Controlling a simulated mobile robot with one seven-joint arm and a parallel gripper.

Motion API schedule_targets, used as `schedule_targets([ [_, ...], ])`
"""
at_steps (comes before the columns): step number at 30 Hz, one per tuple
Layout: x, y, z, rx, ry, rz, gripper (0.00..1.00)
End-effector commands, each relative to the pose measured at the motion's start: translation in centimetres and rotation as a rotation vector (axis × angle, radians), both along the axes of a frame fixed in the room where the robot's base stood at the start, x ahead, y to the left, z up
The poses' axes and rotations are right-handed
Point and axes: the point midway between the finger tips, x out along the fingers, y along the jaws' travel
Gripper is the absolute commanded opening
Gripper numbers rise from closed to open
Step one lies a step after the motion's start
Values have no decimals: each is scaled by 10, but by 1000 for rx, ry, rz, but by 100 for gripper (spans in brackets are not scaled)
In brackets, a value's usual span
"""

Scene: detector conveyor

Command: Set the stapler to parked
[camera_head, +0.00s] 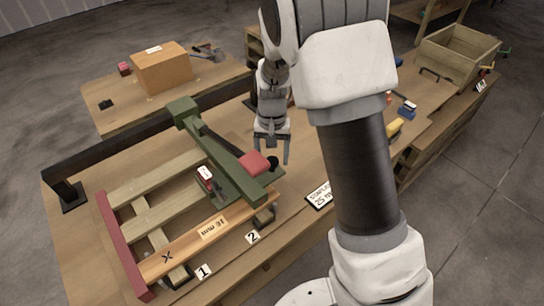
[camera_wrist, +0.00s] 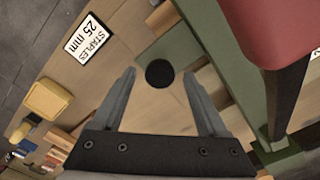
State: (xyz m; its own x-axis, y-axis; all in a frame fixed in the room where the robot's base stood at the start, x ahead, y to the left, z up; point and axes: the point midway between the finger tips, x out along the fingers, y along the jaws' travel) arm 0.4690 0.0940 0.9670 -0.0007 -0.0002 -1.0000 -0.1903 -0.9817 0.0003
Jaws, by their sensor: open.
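The stapler (camera_head: 220,147) is a long green arm on the bench with a red block (camera_head: 254,162) near its front end. In the wrist view the red block (camera_wrist: 285,30) fills the upper right, beside the green body (camera_wrist: 210,35). My gripper (camera_head: 272,150) is open and empty, just behind and to the right of the red block. In the wrist view the gripper (camera_wrist: 159,74) has a round black spot (camera_wrist: 160,73) on a green base between its fingertips. I cannot tell whether that spot is a knob or a hole. No contact with the stapler is visible.
A slatted wooden frame (camera_head: 155,215) with a red end lies under the stapler. A "STAPLES 25 mm" card (camera_wrist: 90,35) lies nearby. Number cards 1 (camera_head: 204,272) and 2 (camera_head: 253,237) mark the front edge. A cardboard box (camera_head: 162,68) and wooden crate (camera_head: 458,57) stand farther back.

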Motion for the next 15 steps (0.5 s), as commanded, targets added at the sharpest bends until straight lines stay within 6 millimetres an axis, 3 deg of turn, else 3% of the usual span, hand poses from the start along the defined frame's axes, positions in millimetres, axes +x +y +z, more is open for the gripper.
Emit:
schedule_targets([
  [10, 0, 0, -6, 0, -1, -1, 76],
  [11, 0, 0, -6, 0, -1, -1, 74],
  [15, 0, 0, -6, 0, -1, -1, 49],
])
